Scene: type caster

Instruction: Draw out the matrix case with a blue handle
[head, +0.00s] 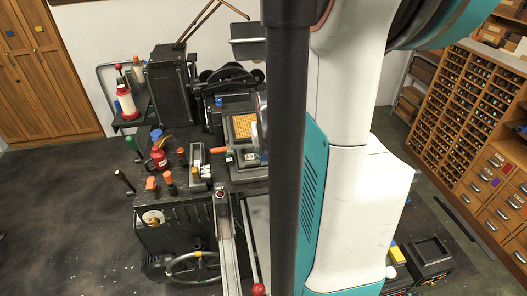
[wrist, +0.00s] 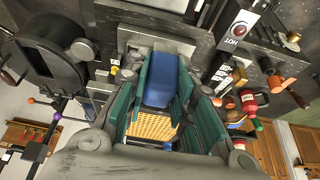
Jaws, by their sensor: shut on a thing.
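The matrix case shows as a gold, finely gridded block (head: 243,126) on the black casting machine in the head view. In the wrist view its gold grid (wrist: 152,127) lies just below the blue handle (wrist: 160,82) in the picture. My gripper (wrist: 165,76) has its teal-padded fingers on both sides of the blue handle and is shut on it. The fingers hide the handle's sides. In the head view my column and arm hide most of the gripper and the right part of the machine around the case.
An orange-ended lever (head: 229,158) and several orange and red knobs stand left of the case. A red bottle (head: 159,160) stands farther left. A dark round housing (wrist: 45,50) is close to my gripper in the wrist view.

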